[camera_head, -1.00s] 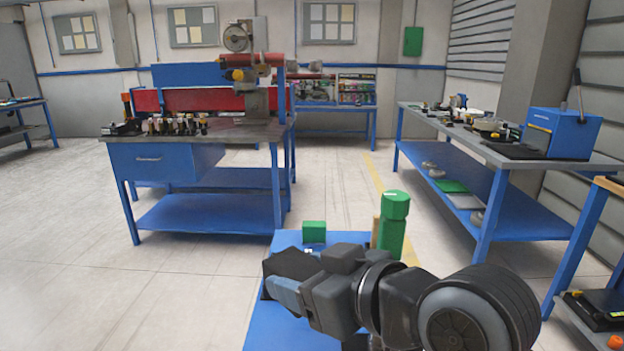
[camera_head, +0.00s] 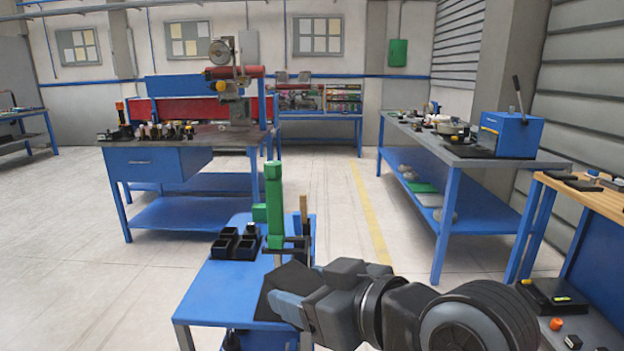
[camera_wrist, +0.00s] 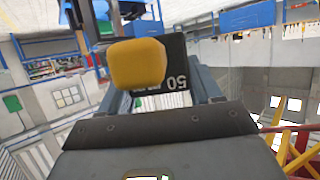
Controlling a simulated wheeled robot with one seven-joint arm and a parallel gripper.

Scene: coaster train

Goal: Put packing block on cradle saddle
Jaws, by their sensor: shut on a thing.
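My gripper (camera_wrist: 155,72) is shut on a dark block with a white "50" marking (camera_wrist: 174,82), which I take for the packing block. A rounded yellow piece (camera_wrist: 138,62) shows in front of it in the wrist view; I cannot tell whether it is part of the block. In the head view the dark block (camera_head: 289,283) is at the end of my gripper, over the near right part of a blue cart (camera_head: 225,290). A green post (camera_head: 274,205) stands on the cart, beyond my gripper. I cannot make out which part is the cradle saddle.
A thin brown upright piece (camera_head: 303,208) stands right of the post. A blue-framed bench (camera_head: 455,160) is to the right; floor left of the cart is clear.

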